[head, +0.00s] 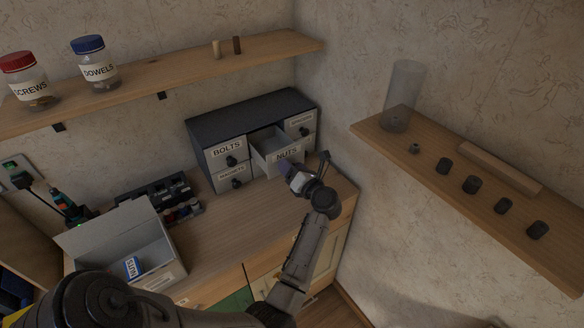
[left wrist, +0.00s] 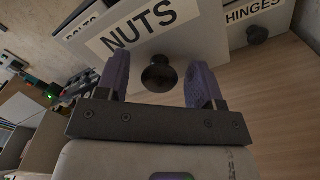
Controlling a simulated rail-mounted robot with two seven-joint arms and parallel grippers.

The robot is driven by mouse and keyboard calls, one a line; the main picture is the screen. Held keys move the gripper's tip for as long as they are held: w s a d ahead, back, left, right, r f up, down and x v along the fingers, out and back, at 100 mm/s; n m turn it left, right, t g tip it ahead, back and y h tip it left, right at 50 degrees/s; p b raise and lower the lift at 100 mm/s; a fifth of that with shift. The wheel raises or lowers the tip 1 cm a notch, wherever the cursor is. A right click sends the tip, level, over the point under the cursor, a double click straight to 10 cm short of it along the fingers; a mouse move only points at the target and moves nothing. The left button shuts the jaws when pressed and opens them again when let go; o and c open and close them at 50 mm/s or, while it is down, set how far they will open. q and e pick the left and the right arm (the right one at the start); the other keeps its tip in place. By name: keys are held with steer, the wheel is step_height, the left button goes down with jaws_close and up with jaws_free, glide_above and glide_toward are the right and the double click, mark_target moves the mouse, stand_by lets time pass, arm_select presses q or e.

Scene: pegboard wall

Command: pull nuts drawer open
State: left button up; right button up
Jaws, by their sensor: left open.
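The nuts drawer (head: 270,150), grey with a white NUTS label, stands out from the dark cabinet (head: 250,113), its inside visible from above. My left gripper (head: 291,170) is in front of the drawer's face. In the left wrist view, the drawer front (left wrist: 205,42) fills the top middle. Its round black knob (left wrist: 159,74) shows between the two purple fingers of my left gripper (left wrist: 159,86), which are open with a gap on each side of it. In the head view the knob is hidden by the gripper. My right gripper is not in view.
Bolts (head: 227,151) and magnets (head: 233,177) drawers sit shut on the left of the cabinet. An open grey box (head: 160,275) stands on the worktop (head: 225,228). A wall shelf (head: 480,190) with several dark pieces is at right. Worktop before the cabinet is mostly clear.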

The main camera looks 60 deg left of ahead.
arm_select(q)
steer(key=d, duration=0.7)
steer(key=shift+w+d, duration=0.15)
stand_by(0.5)
